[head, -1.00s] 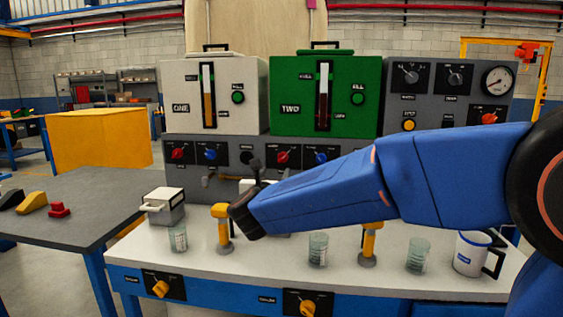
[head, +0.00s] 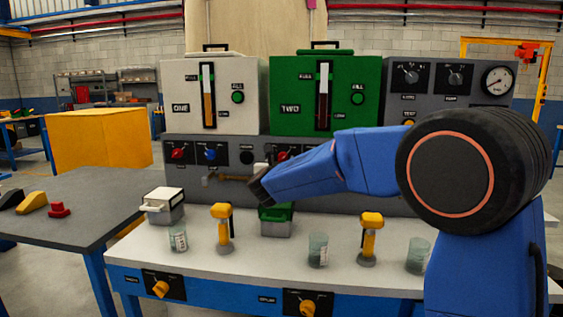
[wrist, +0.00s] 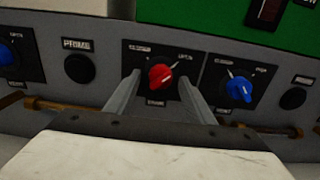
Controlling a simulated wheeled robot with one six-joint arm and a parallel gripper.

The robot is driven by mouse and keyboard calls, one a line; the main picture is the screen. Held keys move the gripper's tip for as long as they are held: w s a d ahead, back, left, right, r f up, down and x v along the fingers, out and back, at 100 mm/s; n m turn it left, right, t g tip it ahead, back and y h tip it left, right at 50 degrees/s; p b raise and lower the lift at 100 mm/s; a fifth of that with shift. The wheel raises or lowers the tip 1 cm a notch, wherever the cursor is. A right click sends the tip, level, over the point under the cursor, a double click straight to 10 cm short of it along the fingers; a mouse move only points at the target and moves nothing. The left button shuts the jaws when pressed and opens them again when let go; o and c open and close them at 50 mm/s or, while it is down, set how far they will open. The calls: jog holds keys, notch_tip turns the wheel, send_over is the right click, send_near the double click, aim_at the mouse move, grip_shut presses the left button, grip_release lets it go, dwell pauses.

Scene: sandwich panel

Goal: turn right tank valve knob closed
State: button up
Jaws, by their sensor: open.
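The red valve knob (wrist: 161,77) on the panel under the green tank TWO (head: 325,92) is near the middle of the wrist view. Its pale marking slants up to the right, toward a label that seems to read open. In the head view the knob (head: 282,156) shows just above my arm. My gripper (wrist: 158,88) is open, with one finger left of the knob and one right of it. I cannot tell whether the fingertips touch the panel or how far they reach around the knob.
A blue knob (wrist: 239,90) is close to the right finger, and a black button (wrist: 79,68) is on the left. A brown pipe (wrist: 45,104) runs below the panel. Yellow-handled levers (head: 222,212) and glass beakers (head: 318,250) stand on the bench.

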jog(key=shift+w, duration=0.15)
jog(key=shift+c, duration=0.4)
jog(key=c, duration=1)
jog(key=shift+n, duration=0.3)
jog(key=n, duration=0.3)
jog(key=shift+n, duration=0.4)
jog(key=n, duration=0.4)
jog(key=shift+d+n, duration=0.1)
jog(key=shift+n, duration=0.2)
jog(key=n, duration=0.4)
jog(key=shift+r, duration=0.1)
jog(key=n, duration=0.4)
jog(key=shift+n, duration=0.6)
